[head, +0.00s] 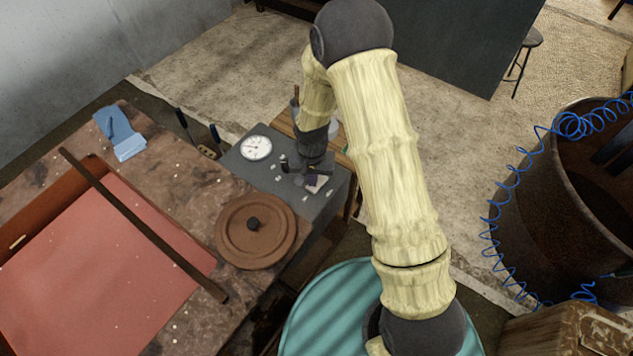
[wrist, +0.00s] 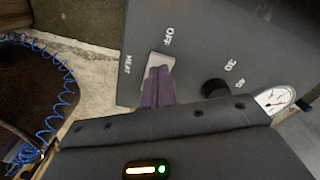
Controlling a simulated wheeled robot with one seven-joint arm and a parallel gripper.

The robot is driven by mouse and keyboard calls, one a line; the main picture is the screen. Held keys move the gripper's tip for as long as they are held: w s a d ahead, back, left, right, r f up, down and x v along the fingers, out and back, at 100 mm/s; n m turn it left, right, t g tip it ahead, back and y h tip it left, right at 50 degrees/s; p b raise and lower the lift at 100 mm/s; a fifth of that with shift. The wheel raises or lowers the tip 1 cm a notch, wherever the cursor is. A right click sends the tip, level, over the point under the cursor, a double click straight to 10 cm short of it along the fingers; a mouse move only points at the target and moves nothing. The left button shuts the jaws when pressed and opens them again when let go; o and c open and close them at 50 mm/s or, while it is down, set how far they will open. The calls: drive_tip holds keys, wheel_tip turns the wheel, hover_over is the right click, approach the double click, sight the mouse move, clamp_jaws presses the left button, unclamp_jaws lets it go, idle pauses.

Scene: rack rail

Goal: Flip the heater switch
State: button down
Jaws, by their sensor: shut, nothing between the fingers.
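The heater switch (wrist: 160,60) is a small pale piece on the dark grey control box (head: 318,204), between the labels OFF and HEAT in the wrist view. In the head view, the switch (head: 318,184) shows as a pale patch beside my gripper. My gripper (wrist: 158,78) is shut and empty, its purple fingers over the lower part of the switch in the wrist view. The fingertips hide part of it, so I cannot tell whether they touch it or which way it is set. In the head view, my gripper (head: 312,171) is low over the box top.
A black knob (wrist: 213,88) with numbers and a white dial gauge (head: 257,147) share the box face. A round brown lid (head: 240,245) lies on the bench to the left. A teal drum top (head: 312,312) stands in front. A coiled blue hose (head: 491,215) hangs right.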

drive_tip(key=shift+f+b, duration=0.5)
drive_tip(key=shift+f, duration=0.3)
idle(0.5)
drive_tip(key=shift+r, duration=0.1)
drive_tip(key=shift+r+p, duration=2.6)
drive_tip(key=shift+r, duration=0.85)
drive_tip(key=s+d+r+t, duration=0.1)
drive_tip(key=s+d+r, duration=0.5)
drive_tip(key=r, duration=0.3)
drive_tip(key=s+d+r+n+t, duration=0.1)
drive_tip(key=s+d+r, duration=0.5)
drive_tip(key=r, duration=0.3)
drive_tip(key=shift+s+d+r+n+t, duration=0.25)
drive_tip(key=shift+d+r+n+t, duration=0.1)
drive_tip(key=shift+d, duration=0.45)
